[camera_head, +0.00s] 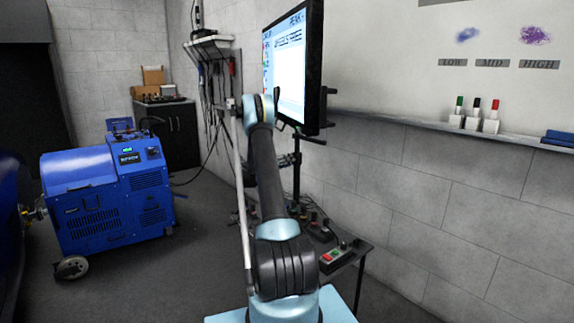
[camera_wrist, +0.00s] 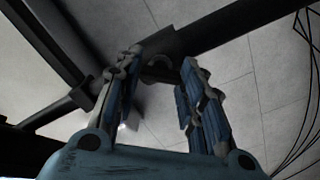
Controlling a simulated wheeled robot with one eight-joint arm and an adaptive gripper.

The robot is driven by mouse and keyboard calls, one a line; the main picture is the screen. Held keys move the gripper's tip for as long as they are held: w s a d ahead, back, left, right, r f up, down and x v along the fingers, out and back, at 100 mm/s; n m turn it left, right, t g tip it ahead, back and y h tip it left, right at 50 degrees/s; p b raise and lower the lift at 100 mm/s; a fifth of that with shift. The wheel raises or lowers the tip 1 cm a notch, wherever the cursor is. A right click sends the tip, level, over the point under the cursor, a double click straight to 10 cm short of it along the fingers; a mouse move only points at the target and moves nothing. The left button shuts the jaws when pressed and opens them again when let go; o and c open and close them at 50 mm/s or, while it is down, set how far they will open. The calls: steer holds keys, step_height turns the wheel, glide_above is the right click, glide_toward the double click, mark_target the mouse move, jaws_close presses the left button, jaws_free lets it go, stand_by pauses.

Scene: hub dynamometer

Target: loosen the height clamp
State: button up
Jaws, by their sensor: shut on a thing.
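The height clamp (camera_wrist: 158,71) shows in the wrist view as a small dark, rounded part beside the black bar, between my fingertips. My gripper (camera_wrist: 162,58) has its two blue-and-grey fingers on either side of it and is shut on it; the exact contact is too dark to make out. In the head view, my arm reaches up to the monitor stand, below and left of the screen (camera_head: 291,70). The gripper and the clamp cannot be made out there, behind my arm.
A black bar (camera_wrist: 215,32) crosses the wrist view close behind the fingers. A bench (camera_head: 345,262) with a control box (camera_head: 335,257) stands right of my arm. A blue dynamometer unit (camera_head: 108,190) stands at left. Thin cables (camera_wrist: 305,90) hang at the wrist view's right.

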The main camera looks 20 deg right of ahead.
steer(key=shift+w+a+f+n, duration=0.1)
steer(key=shift+n, duration=1.8)
steer(key=shift+w+a+n, duration=0.1)
steer(key=shift+n, duration=1.8)
steer(key=o, duration=1)
steer(key=shift+f, duration=0.1)
steer(key=shift+o, duration=0.2)
steer(key=shift+d, duration=0.1)
steer(key=v, duration=1.2)
